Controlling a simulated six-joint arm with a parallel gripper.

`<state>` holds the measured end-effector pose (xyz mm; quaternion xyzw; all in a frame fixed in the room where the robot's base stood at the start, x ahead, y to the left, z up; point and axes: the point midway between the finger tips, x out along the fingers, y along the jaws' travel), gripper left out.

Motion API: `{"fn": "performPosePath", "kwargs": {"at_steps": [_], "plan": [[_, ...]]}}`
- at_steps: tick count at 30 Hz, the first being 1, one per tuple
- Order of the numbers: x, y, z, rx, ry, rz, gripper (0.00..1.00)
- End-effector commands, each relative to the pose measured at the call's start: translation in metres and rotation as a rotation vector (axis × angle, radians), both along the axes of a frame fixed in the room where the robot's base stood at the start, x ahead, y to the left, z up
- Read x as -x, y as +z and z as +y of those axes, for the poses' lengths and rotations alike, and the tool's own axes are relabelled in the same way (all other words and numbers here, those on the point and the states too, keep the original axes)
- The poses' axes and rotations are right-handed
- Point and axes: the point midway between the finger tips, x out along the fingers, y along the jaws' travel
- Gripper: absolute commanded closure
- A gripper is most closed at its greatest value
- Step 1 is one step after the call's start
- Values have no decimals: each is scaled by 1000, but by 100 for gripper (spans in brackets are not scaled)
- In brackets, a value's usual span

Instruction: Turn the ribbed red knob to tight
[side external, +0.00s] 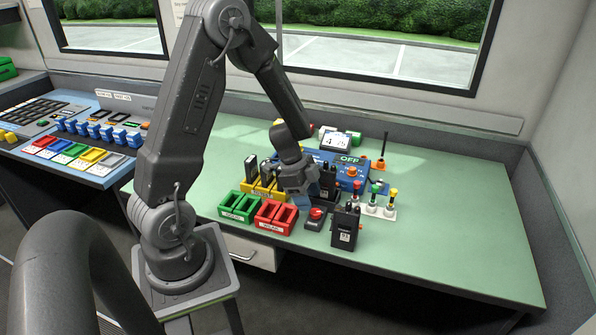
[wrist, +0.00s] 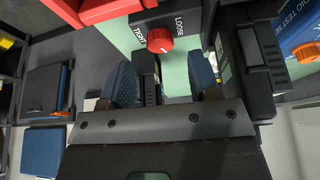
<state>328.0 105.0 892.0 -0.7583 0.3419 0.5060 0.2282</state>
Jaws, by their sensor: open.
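The ribbed red knob (wrist: 160,40) sits on a dark box (wrist: 185,20) marked TIGHT on the left and LOOSE on the right in the wrist view. In the side view the red knob (side external: 316,212) is at the table's front, beside the red rack. My gripper (wrist: 162,66) is open and empty, with its blue-padded fingers apart. The knob lies beyond the fingertips, between them from left to right, and does not touch them. In the side view my gripper (side external: 304,200) is low, just behind and left of the knob.
Black radios stand close by, one in front right (side external: 345,228) and one behind (side external: 328,180). A red rack (side external: 276,216), a green rack (side external: 238,206) and a yellow rack (side external: 262,188) lie left. A blue test set (side external: 350,184) is behind. The right tabletop (side external: 460,220) is clear.

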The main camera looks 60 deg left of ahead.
Motion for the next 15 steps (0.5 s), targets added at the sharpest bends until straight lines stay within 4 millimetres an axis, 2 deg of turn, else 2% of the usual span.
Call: {"fn": "performPosePath", "kwargs": {"at_steps": [3, 9, 15], "plan": [[6, 28, 9, -4, 1, -7, 44], [18, 65, 21, -3, 2, -3, 44], [24, 86, 27, -1, 2, -1, 44]]}}
